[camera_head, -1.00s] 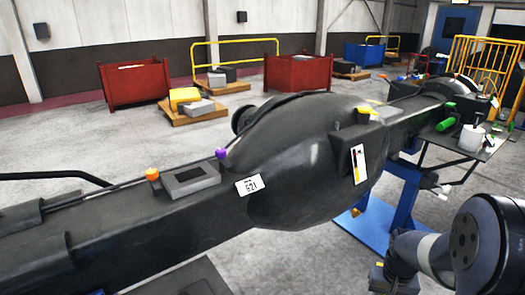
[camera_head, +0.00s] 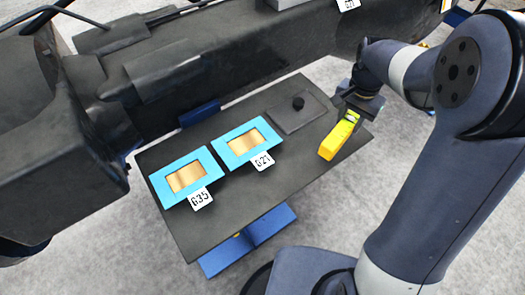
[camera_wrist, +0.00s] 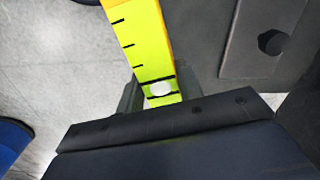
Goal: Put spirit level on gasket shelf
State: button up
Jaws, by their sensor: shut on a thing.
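The yellow spirit level (camera_head: 336,141) is in my gripper (camera_head: 354,112), over the right end of the dark gasket shelf (camera_head: 240,205). In the wrist view my gripper (camera_wrist: 157,98) is shut on the level (camera_wrist: 141,40), which is yellow-green with black marks and a pale vial and runs away from the jaws. I cannot tell whether the level touches the shelf. Two blue-framed gaskets lie on the shelf, one by tag G35 (camera_head: 164,189) and one by tag G21 (camera_head: 230,153).
A dark flat plate with a black knob (camera_head: 298,103) lies on the shelf, left of the level; the knob also shows in the wrist view (camera_wrist: 273,42). A large dark casting (camera_head: 230,50) runs behind the shelf. The shelf's front strip is bare.

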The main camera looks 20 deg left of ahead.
jog(key=s+a+r+m+b, duration=0.1)
jog(key=s+a+m+b, duration=0.15)
jog(key=a, duration=0.25)
jog(key=shift+m, duration=0.25)
jog(key=f, duration=0.6)
jog(key=w+f, duration=0.1)
jog(key=f, duration=0.2)
jog(key=shift+f, duration=0.4)
jog(key=shift+f, duration=0.15)
jog(key=o, duration=1.2)
